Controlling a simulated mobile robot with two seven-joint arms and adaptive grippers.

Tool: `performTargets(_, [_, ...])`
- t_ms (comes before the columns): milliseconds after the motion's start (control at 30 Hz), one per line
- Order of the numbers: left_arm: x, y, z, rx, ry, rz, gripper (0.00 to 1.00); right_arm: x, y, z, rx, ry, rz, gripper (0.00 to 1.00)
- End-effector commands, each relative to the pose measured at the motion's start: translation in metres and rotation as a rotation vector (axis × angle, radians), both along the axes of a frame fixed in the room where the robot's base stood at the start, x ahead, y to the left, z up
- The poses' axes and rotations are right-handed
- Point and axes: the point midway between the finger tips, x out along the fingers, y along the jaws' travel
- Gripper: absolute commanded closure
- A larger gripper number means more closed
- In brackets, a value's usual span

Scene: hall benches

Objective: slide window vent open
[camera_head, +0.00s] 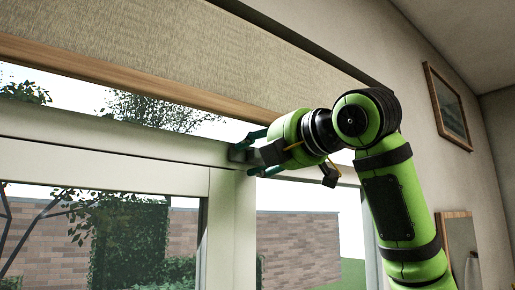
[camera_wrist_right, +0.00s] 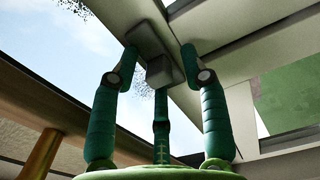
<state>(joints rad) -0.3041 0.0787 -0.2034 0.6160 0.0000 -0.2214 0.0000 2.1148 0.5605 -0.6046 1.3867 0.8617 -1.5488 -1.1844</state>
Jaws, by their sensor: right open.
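The window (camera_head: 110,150) has a pale frame with a narrow upper pane above a wide horizontal bar. A small grey block, apparently the vent's catch or handle (camera_head: 238,153), sits at that bar near the upright post. My right gripper (camera_head: 259,152) reaches it from the right, with its green fingers spread around the block. In the right wrist view the grey handle (camera_wrist_right: 146,38) stands between the tips of the open right gripper (camera_wrist_right: 160,62). I cannot tell whether any finger touches it. My left gripper is out of view.
A wooden rail (camera_head: 100,72) and a woven blind (camera_head: 150,35) run above the upper pane, close over my right gripper. The upright post (camera_head: 232,225) stands below it. A framed picture (camera_head: 447,107) hangs on the right wall.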

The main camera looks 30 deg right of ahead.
Motion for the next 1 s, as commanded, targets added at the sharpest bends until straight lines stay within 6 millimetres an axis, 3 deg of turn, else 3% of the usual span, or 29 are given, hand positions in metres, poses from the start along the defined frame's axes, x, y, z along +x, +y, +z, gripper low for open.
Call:
performTargets(100, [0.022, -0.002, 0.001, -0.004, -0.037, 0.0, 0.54, 0.001, 0.0, -0.001, 0.0, 0.001, -0.001, 0.55])
performTargets(200, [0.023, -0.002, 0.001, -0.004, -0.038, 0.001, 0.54, 0.001, 0.0, -0.001, 0.0, 0.001, -0.001, 0.59])
performTargets(300, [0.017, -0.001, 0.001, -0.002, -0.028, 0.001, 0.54, 0.001, 0.0, -0.001, 0.0, 0.001, -0.001, 0.99])
performTargets(533, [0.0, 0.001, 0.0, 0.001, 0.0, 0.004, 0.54, 0.0, 0.002, 0.0, -0.001, -0.002, 0.0, 1.0])
performTargets(800, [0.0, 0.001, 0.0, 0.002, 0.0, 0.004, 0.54, -0.007, 0.051, 0.001, -0.004, -0.004, 0.004, 1.0])
performTargets(1000, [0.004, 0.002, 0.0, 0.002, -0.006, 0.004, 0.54, -0.009, 0.065, 0.001, 0.0, -0.005, 0.002, 1.0])
